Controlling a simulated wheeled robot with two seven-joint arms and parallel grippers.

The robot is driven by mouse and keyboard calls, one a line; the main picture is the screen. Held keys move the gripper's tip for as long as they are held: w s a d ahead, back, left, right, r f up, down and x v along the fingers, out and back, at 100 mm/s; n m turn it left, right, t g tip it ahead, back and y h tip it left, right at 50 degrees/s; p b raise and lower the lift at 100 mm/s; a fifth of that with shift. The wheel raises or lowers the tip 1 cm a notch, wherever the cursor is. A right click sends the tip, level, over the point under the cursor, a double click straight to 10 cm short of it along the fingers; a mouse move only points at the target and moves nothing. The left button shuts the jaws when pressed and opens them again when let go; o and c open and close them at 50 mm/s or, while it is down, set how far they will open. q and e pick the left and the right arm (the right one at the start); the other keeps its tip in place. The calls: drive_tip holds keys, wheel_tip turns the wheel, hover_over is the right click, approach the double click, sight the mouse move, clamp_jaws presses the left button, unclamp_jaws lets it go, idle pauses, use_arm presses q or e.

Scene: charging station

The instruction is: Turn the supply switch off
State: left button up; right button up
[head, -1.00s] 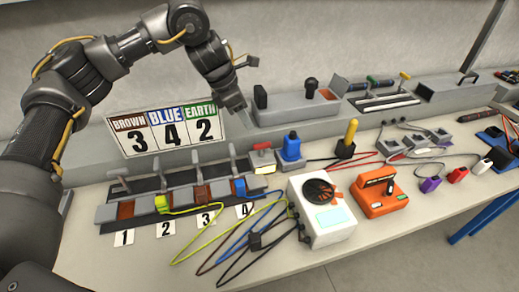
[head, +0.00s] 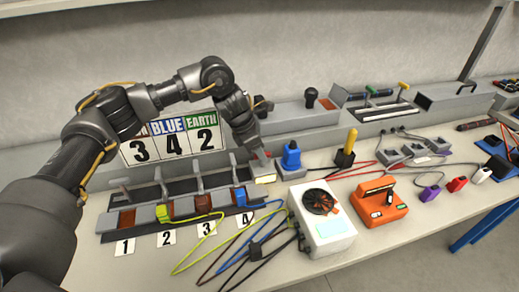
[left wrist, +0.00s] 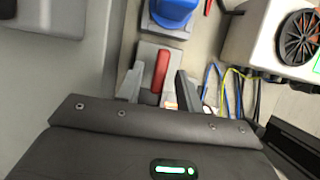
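In the left wrist view, a switch with a red lever (left wrist: 161,70) on a pale grey base (left wrist: 150,48) lies in front of my left gripper (left wrist: 160,90). Its two fingers are apart, one on each side of the lever, with gaps visible; I see no grip on it. In the head view, my left gripper (head: 258,155) reaches down over this switch and hides the lever. The switch's base and pale label (head: 265,179) show just below it. The label is too small to read as the supply switch. My right gripper is not in view.
A blue-topped switch (head: 291,154) stands close on the right. Several terminal clamps with raised levers (head: 196,175) and coloured wires are on the left. A number sign (head: 170,140) stands behind.

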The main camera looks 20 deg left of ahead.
use_arm(q)
drive_tip(key=shift+c, duration=0.5)
clamp_jaws()
